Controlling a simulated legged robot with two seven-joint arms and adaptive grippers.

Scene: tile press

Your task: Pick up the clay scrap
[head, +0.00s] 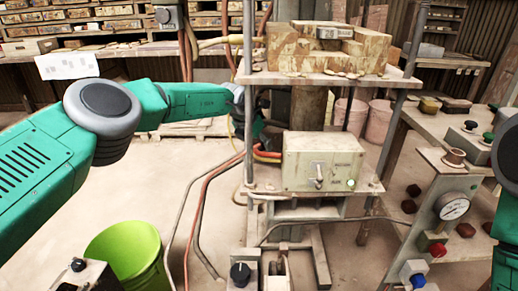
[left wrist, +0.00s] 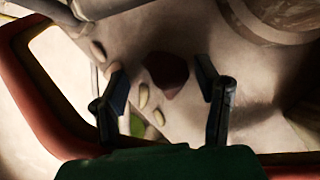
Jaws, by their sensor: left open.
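A dark reddish-brown lump, likely the clay scrap (left wrist: 167,76), lies on a pale, dusty surface in the left wrist view. My left gripper (left wrist: 161,79) is open, with one finger on each side of the lump in the picture. There is a visible gap on both sides, and I cannot tell how far the fingertips are above it. In the head view, my left gripper (head: 257,118) reaches in behind the front post of the press, partly hidden. I cannot make out this lump in the head view. My right gripper is not in view.
Several small pale bits, one here (left wrist: 143,95), lie around the lump. The press's upper shelf (head: 330,81), front post (head: 249,140) and control box (head: 322,161) crowd the left gripper. Hoses (head: 207,178) hang beside it. A green bucket (head: 124,255) stands at lower left.

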